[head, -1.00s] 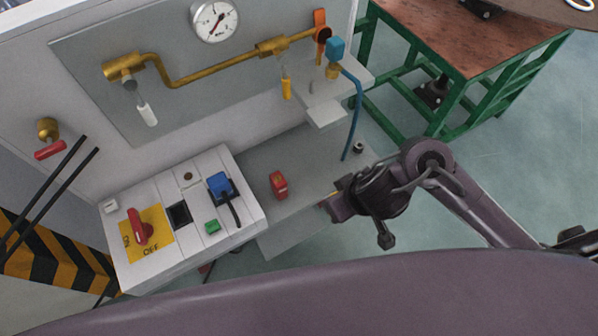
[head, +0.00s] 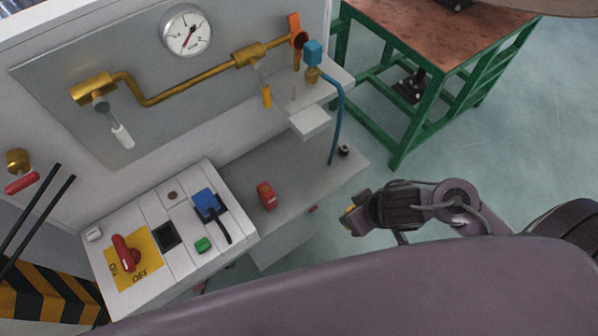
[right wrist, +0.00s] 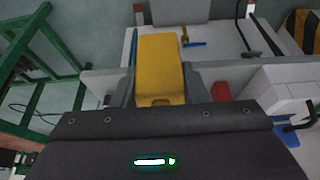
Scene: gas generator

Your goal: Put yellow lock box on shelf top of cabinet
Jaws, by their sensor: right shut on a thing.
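My right gripper (head: 350,216) is shut on the yellow lock box (right wrist: 160,68). In the right wrist view the box lies between the two grey fingers. In the head view only a small yellow part of it shows at the gripper's tip. The cabinet's grey shelf top (head: 310,165) is left of the gripper. The gripper is off its right front edge, with floor visible between them. My left gripper is not in view.
A red lock box (head: 266,195) stands on the grey shelf top. A switch panel (head: 215,238) is left of it. A blue hose (head: 339,120) hangs down at the back right, near a small black knob (head: 344,150). A green-framed table (head: 400,158) stands behind. Bare shelf surface lies right of the red box.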

